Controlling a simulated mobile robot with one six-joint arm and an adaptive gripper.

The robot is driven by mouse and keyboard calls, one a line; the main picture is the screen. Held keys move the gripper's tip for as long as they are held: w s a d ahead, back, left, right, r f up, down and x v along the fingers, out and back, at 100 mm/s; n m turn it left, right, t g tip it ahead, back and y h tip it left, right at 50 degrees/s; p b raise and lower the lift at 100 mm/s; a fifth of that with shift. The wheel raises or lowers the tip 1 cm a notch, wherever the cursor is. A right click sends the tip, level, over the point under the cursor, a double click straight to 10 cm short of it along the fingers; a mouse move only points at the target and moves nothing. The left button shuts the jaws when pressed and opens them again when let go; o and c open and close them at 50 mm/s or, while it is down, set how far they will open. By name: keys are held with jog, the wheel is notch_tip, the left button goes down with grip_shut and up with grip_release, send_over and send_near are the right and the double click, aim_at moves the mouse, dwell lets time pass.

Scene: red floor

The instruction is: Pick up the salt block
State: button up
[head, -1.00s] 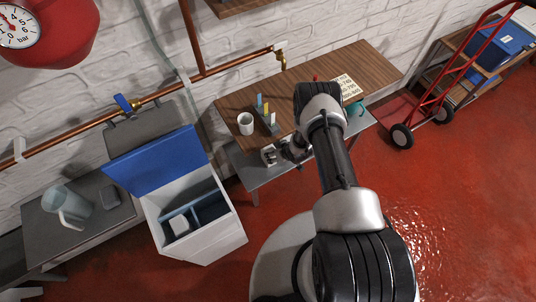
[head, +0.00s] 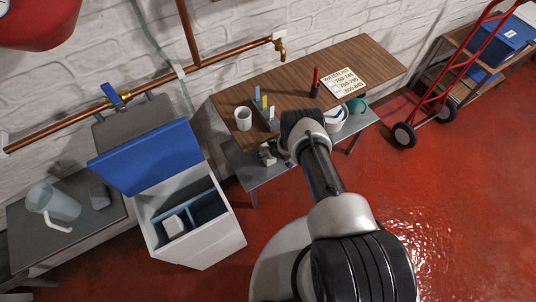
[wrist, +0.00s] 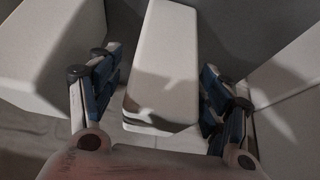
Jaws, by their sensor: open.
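In the wrist view a white block (wrist: 165,65) with rounded edges, which looks like the salt block, lies between the two fingers of my gripper (wrist: 160,103). The fingers are open, one on each side, with a gap to the block at both sides. A dark seam and shadow cross its near end. In the head view my gripper (head: 267,155) is low at the front left of the wooden bench, over the grey lower shelf. The block there is mostly hidden by my gripper and is too small to make out.
A second pale block (wrist: 45,45) stands close to the left finger. A pale surface (wrist: 292,75) is at the right. The white bin (head: 205,247) with its blue lid (head: 150,160) open holds another white block (head: 173,225). The wooden bench top (head: 300,90) is above the shelf.

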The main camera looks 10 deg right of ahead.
jog(key=shift+c, duration=0.2)
grip_shut()
dwell(0.7)
jog(key=shift+w+r, duration=0.1)
jog(key=shift+r, duration=0.1)
